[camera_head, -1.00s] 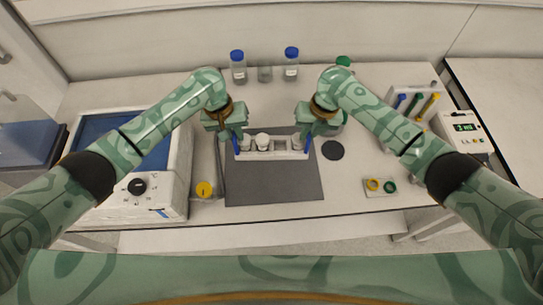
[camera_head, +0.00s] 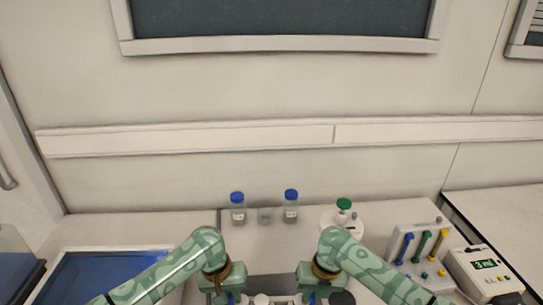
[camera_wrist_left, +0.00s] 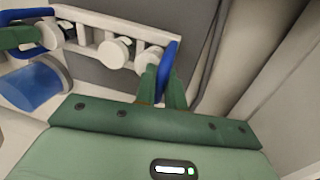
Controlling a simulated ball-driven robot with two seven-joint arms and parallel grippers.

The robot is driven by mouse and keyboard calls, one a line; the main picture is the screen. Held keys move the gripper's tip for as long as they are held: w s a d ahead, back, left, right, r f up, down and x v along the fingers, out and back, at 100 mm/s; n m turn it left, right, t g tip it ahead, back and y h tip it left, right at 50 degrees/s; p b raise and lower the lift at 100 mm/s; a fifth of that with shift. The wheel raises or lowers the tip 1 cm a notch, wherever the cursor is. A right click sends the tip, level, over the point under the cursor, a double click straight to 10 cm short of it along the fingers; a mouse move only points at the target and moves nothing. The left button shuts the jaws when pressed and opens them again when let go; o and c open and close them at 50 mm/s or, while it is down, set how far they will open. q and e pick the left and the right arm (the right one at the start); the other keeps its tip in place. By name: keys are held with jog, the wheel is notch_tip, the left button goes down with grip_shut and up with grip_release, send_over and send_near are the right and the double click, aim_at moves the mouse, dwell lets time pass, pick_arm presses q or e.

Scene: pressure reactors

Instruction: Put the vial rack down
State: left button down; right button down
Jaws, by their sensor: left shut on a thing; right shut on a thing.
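The vial rack (camera_head: 283,297) is a white rack with blue end handles, cut off by the bottom edge of the head view. The left wrist view shows its white frame (camera_wrist_left: 88,18) with several white-capped vials (camera_wrist_left: 115,51) in it. My left gripper (camera_wrist_left: 162,84) is shut on the blue handle (camera_wrist_left: 169,66) at one end; it also shows in the head view (camera_head: 231,297). My right gripper (camera_head: 309,296) is shut on the other end's handle. The dark grey mat (camera_wrist_left: 190,20) lies below the rack. I cannot tell whether they touch.
A green-topped round device (camera_head: 343,216) is back right, a rack of coloured tools (camera_head: 420,250) further right. A blue-topped box (camera_head: 100,277) is left.

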pick_arm(q)
jog(key=shift+a, duration=0.25)
pick_arm(e)
jog(key=shift+d, duration=0.25)
